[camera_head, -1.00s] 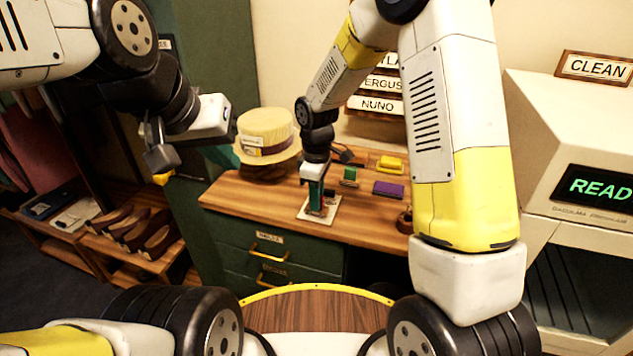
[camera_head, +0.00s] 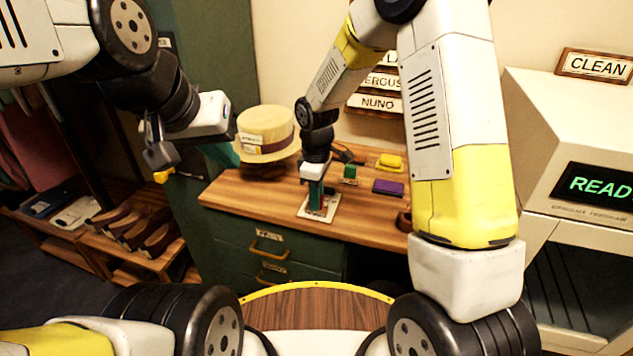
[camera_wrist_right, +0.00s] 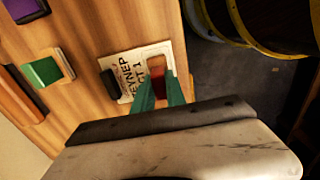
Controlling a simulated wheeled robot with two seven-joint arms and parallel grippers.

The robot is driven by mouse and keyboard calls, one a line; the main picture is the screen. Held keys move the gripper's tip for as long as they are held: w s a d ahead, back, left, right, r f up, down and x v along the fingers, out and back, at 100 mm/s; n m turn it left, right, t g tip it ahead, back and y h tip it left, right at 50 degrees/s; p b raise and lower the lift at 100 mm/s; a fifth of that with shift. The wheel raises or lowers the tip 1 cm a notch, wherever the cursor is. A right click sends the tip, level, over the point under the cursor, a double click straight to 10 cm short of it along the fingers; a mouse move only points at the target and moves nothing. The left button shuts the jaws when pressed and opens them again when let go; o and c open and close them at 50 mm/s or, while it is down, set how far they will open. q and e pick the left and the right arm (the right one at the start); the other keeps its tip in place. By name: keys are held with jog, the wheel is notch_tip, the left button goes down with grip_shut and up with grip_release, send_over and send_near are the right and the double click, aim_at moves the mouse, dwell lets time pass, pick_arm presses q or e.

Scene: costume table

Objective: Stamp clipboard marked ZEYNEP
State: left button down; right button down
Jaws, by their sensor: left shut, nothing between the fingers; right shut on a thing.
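The clipboard (camera_head: 331,208) lies flat near the front edge of the desk. In the right wrist view the clipboard (camera_wrist_right: 128,62) shows black lettering ending in "YNEP" and "ACT 1", and a dark clip. My right gripper (camera_head: 316,203) points down over it, its green fingers shut on a dark red stamp (camera_wrist_right: 158,74). The stamp is over the printed sheet. I cannot tell whether its underside touches the paper. My left gripper (camera_head: 161,166) is shut and empty, in the air left of the desk.
A green stamp (camera_head: 350,172), a purple pad (camera_head: 388,187) and a yellow pad (camera_head: 390,161) lie behind and right of the clipboard. A straw hat (camera_head: 264,130) stands at the desk's left. A cabinet with a lit display (camera_head: 598,187) is at the right. Shoes fill a left shelf.

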dwell(0.5)
jog(key=shift+r, duration=3.45)
jog(key=shift+s, duration=0.1)
